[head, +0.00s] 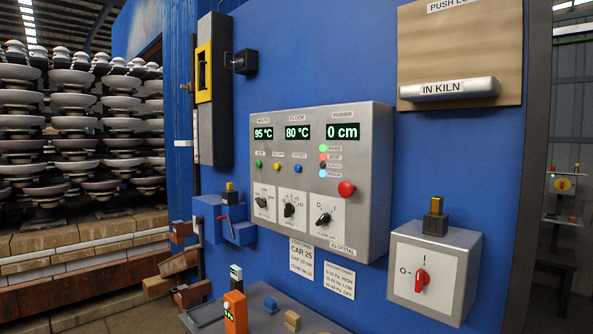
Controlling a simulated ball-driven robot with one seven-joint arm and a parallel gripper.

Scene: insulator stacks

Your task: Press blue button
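The blue button (298,168) is a small round push button on the front of the grey control panel (381,190). It sits under the 80 °C display (297,132), at the right end of a row with a green button (258,164) and a yellow button (277,166). Nothing covers it. A small blue-white light (323,174) shows separately to its right. My gripper is not in view.
A red round knob (346,189) and three black rotary dials sit lower on the panel. A grey switch box (452,262) is at the lower right. A grey shelf with an orange block (235,312) lies below. Insulator stacks (63,170) stand left.

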